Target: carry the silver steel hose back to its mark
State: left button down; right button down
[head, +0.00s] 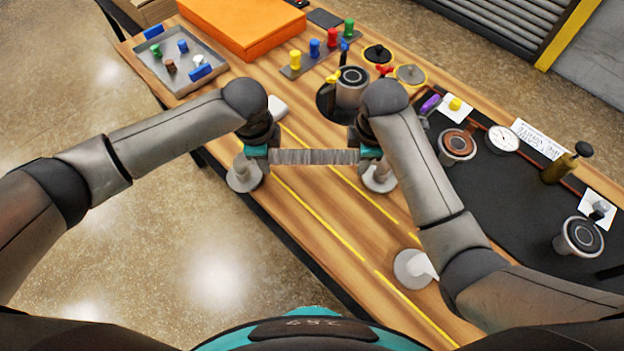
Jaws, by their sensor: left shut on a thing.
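The silver steel hose (314,157) is a ribbed tube held level and straight above the wooden bench. My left gripper (271,154) is shut on its left end. My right gripper (361,154) is at its right end and appears shut on it; its fingertips are partly hidden by the wrist. Two yellow lines (322,219) run along the bench below the hose. The hose crosses over them and is clear of the wood. Grey round stands show below the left gripper (243,176) and below the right gripper (380,179).
A grey canister (351,88) stands just behind the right gripper. A black mat (500,192) with a gauge (503,139) and fittings lies to the right. An orange box (243,28) and a grey tray (206,79) are at the back left. Another grey stand (411,268) is near the front.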

pick_arm(q)
jog(key=shift+f+b, duration=0.3)
jog(key=shift+f, duration=0.1)
pick_arm(e)
jog(key=shift+f, duration=0.4)
pick_arm(q)
jog(key=c, duration=0.8)
grip_release()
jog(key=shift+f, duration=0.1)
jog(key=shift+c, duration=0.2)
pick_arm(e)
jog(key=c, duration=0.8)
grip_release()
jog(key=shift+f, duration=0.1)
jog(key=shift+c, duration=0.2)
pick_arm(q)
jog(key=o, duration=0.4)
pick_arm(e)
jog(key=o, duration=0.4)
